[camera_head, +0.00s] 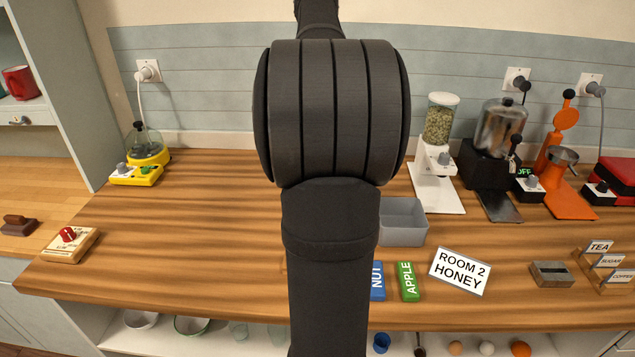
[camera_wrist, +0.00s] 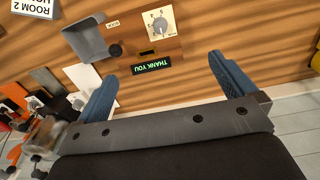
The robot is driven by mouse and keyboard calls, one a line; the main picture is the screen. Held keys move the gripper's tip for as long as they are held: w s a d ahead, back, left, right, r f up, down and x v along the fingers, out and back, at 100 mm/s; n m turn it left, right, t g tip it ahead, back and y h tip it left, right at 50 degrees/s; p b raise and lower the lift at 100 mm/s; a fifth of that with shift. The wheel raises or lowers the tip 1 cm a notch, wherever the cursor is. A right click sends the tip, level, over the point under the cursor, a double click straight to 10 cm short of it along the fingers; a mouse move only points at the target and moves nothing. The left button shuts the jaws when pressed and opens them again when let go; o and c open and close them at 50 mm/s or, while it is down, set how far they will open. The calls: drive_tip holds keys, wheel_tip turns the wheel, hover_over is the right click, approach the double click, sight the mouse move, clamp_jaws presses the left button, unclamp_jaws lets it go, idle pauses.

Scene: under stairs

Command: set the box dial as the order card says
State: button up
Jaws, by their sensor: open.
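The order card (camera_head: 460,271) reads "ROOM 2 HONEY"; part of it shows upside down in the wrist view (camera_wrist: 36,9). In the wrist view a wooden box (camera_wrist: 172,46) carries a round grey dial (camera_wrist: 160,24) on a pale lettered plate. A green display (camera_wrist: 152,66) on the box reads "THANK YOU", upside down. My gripper (camera_wrist: 163,70) is open and empty, its blue fingers apart from the dial. In the head view my arm hides the gripper and nearly all of the box.
A grey bin (camera_head: 402,236) and blue NUT (camera_head: 377,282) and green APPLE (camera_head: 409,282) blocks lie right of my arm. A white grain dispenser (camera_head: 437,160) and other appliances line the back right. A wooden block with a red knob (camera_head: 68,236) sits left. The left counter is mostly clear.

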drive_tip(key=shift+r, duration=0.25)
drive_tip(key=shift+a+f, duration=0.1)
drive_tip(key=shift+f, duration=0.1)
drive_tip(key=c, duration=0.5)
drive_tip(key=a+f+n+h, duration=0.1)
drive_tip(key=a+f+n, duration=0.1)
drive_tip(key=f, duration=0.1)
drive_tip(key=shift+s+f+n+g+h, duration=0.1)
drive_tip(key=shift+f+n+g+h, duration=0.15)
drive_tip(key=shift+n+g+h, duration=0.15)
drive_tip(key=c, duration=0.6)
drive_tip(key=s+a+f+n+t+h, duration=0.3)
drive_tip(key=a+f+n+h, duration=0.85)
drive_tip(key=n, duration=0.55)
drive_tip(key=shift+c, duration=0.2)
drive_tip(key=x, duration=1)
drive_tip(key=w+x, duration=0.1)
drive_tip(key=x, duration=0.4)
drive_tip(key=shift+d+r, duration=0.1)
drive_tip(key=shift+r, duration=0.3)
drive_tip(key=c, duration=0.9)
